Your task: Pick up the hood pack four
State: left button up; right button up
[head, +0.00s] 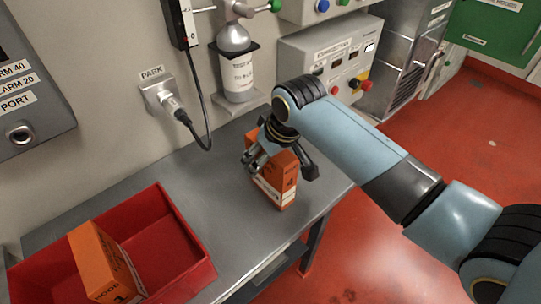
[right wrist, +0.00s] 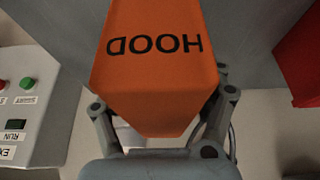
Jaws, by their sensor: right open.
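The hood pack four (head: 289,190) is an orange box with a pale band and a "4", standing upright on the grey bench near its right end. My right gripper (head: 283,168) is over it in the head view, with fingers on either side and the jaws open. The arm and fingers hide part of its top. In the right wrist view the pack (right wrist: 155,60) shows "HOOD" upside down and lies between the open fingers. I cannot tell whether the fingers touch it. My left gripper is not in view.
A red tray (head: 182,232) on the bench at left holds another orange hood pack (head: 98,265). The grey bench (head: 188,180) is clear between tray and pack four. A cable hangs from the PARK socket (head: 158,95); a gas cylinder (head: 236,72) stands behind.

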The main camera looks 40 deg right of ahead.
grip_shut()
dwell(0.3)
jog(key=shift+r, duration=0.1)
